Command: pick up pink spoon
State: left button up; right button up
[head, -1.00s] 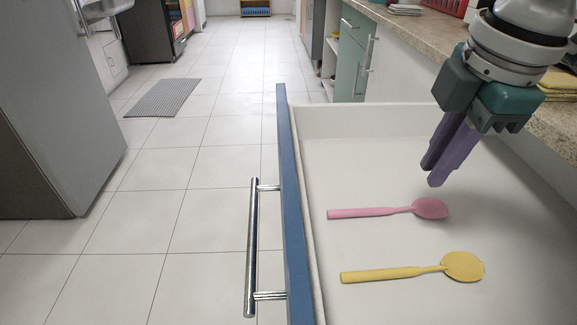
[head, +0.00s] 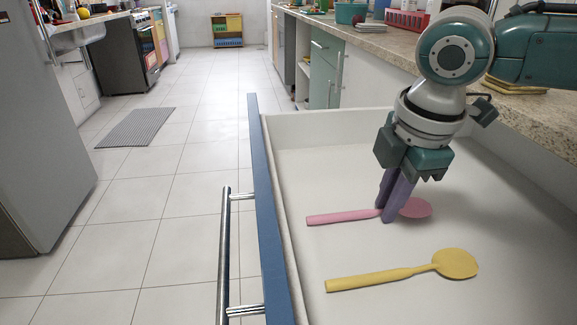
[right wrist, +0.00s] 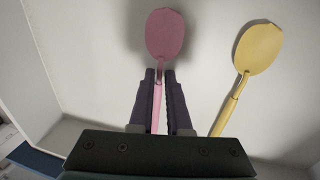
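The pink spoon (head: 340,216) lies flat in the open drawer, with its bowl to the right in the head view. The right wrist view shows its bowl (right wrist: 165,35) beyond my fingertips. My right gripper (head: 385,216) points down at the spoon, with its purple fingers on either side of the handle close to the bowl. In the right wrist view the fingers (right wrist: 159,75) stand apart with the handle between them, and they look open with a narrow gap. The fingers hide a short part of the handle in the head view. My left gripper is not in view.
A yellow spoon (head: 375,279) lies in the drawer nearer the camera, and it also shows in the right wrist view (right wrist: 258,48). The drawer's blue front (head: 262,190) with a metal handle (head: 223,260) stands at left. A stone countertop (head: 530,115) runs along the right.

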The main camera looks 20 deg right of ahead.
grip_shut()
jog(key=shift+r, duration=0.15)
dwell(0.4)
